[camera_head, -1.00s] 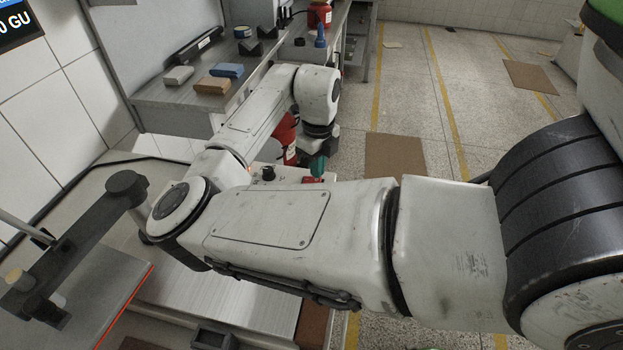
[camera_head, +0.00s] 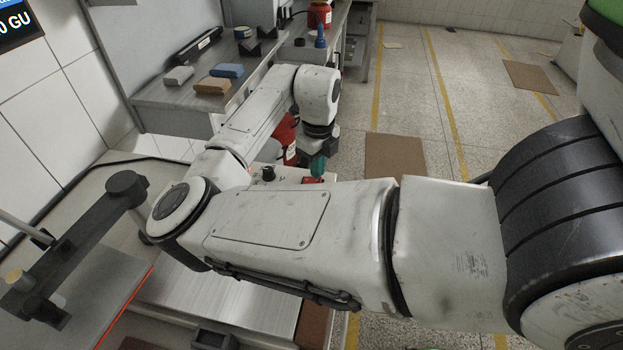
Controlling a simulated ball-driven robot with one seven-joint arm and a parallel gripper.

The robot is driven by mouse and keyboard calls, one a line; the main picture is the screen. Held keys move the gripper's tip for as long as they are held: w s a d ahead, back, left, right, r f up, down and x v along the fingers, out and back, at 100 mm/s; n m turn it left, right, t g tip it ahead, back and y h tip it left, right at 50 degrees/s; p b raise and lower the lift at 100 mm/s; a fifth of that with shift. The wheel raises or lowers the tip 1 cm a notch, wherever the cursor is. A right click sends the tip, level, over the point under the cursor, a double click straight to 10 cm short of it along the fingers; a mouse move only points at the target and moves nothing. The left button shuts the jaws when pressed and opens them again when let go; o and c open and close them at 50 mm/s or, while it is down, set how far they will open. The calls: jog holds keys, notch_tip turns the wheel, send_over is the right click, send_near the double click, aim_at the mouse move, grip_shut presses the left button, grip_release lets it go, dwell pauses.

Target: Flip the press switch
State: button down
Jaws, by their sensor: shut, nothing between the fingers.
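The switch appears as a small red part (camera_head: 312,180) on a pale control box (camera_head: 287,179), just behind my forearm in the head view. A black knob (camera_head: 268,174) stands on the same box, to the left. My gripper (camera_head: 317,168) points down with teal fingertips directly above the red part. It is shut with nothing held. The tips look very close to the red part, but I cannot tell whether they touch it. My forearm hides the near side of the box.
A red container (camera_head: 288,140) stands behind the box, partly hidden by my arm. A flat metal plate (camera_head: 215,300) lies at the front. Open floor is on the right.

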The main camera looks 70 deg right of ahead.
jog(key=shift+f+b, duration=0.65)
jog(key=shift+f, duration=0.35)
dwell(1.0)
jog(key=shift+r, duration=0.1)
jog(key=shift+r+p, duration=2.85)
jog(key=shift+r, duration=0.6)
